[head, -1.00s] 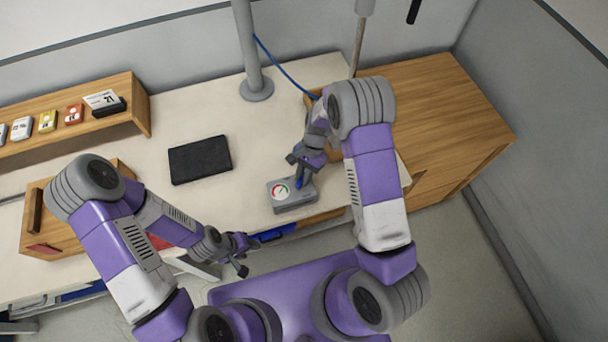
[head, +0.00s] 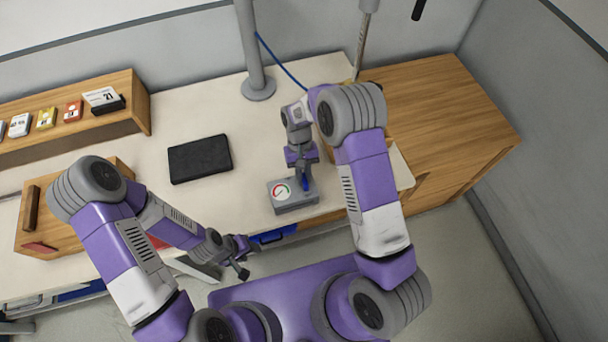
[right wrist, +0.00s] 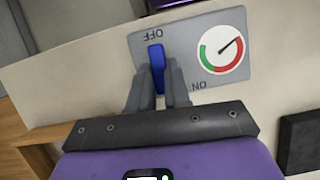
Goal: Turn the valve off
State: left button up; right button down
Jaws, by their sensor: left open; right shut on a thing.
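The valve is a grey box (head: 294,206) with a blue handle (head: 306,184) and a round gauge (head: 281,191), at the table's front edge. In the right wrist view, the handle (right wrist: 156,62) lies in line with the OFF label (right wrist: 159,35); the ON label (right wrist: 199,86) is off to the right. The gauge (right wrist: 221,49) there has a dark needle pointing to the upper right. My right gripper (head: 304,180) is shut on the handle, one finger on each side (right wrist: 158,82). My left gripper (head: 243,259) is open and empty, left of the box and lower in the picture.
A black flat case (head: 200,159) lies left of the valve on the white table. A wooden shelf (head: 140,105) with small cards stands back left. A grey post (head: 257,86) rises behind, with a blue cable (head: 285,70). A wooden cabinet (head: 450,110) is at right.

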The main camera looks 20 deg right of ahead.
jog(key=shift+s+f+n, duration=0.2)
jog(key=shift+n, duration=0.3)
jog(key=c, duration=1.1)
grip_release()
jog(key=shift+w, duration=0.15)
jog(key=shift+r, duration=0.1)
jog(key=v, duration=0.7)
jog(key=shift+w+a+r, duration=0.15)
jog(key=shift+r, duration=0.05)
